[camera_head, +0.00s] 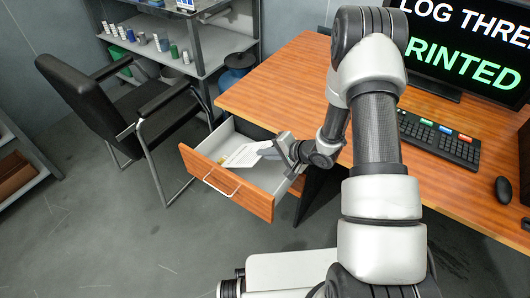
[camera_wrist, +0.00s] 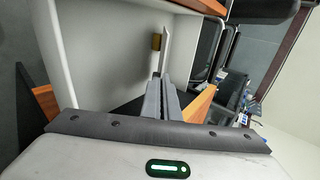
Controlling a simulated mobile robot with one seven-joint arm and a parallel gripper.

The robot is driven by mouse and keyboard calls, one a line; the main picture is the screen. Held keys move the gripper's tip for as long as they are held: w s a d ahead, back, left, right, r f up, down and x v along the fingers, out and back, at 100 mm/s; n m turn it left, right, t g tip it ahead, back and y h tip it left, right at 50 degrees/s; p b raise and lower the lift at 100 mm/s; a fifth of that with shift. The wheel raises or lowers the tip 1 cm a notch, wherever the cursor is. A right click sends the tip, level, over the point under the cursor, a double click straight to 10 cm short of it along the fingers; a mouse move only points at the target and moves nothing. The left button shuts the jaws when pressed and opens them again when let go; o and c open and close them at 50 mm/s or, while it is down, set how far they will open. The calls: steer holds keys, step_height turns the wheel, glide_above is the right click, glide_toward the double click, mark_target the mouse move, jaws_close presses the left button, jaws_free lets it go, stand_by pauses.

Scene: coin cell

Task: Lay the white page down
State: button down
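The white page (camera_head: 240,157) shows in the head view inside or just above the open drawer (camera_head: 233,188), slightly tilted. My gripper (camera_head: 268,151) is at the page's right end, over the drawer. In the wrist view my gripper's fingers (camera_wrist: 162,92) are close together, with the page (camera_wrist: 166,50) standing out from between their tips, seen nearly edge-on. The fingers look shut on it. I cannot tell whether the page touches the drawer floor. A small brass-coloured thing (camera_wrist: 156,42) appears beside the page in the wrist view.
The drawer sits under the wooden desk (camera_head: 272,88), which carries a keyboard (camera_head: 438,138), a mouse (camera_head: 503,190) and a monitor (camera_head: 470,45). A black chair (camera_head: 120,110) stands left of the drawer. A metal shelf (camera_head: 205,50) holds several small containers. The desk's left part is clear.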

steer(key=c, duration=2)
jaws_free()
steer(key=shift+c, duration=0.2)
steer(key=p+v, duration=0.3)
steer(key=v, duration=0.9)
steer(key=shift+r, duration=0.5)
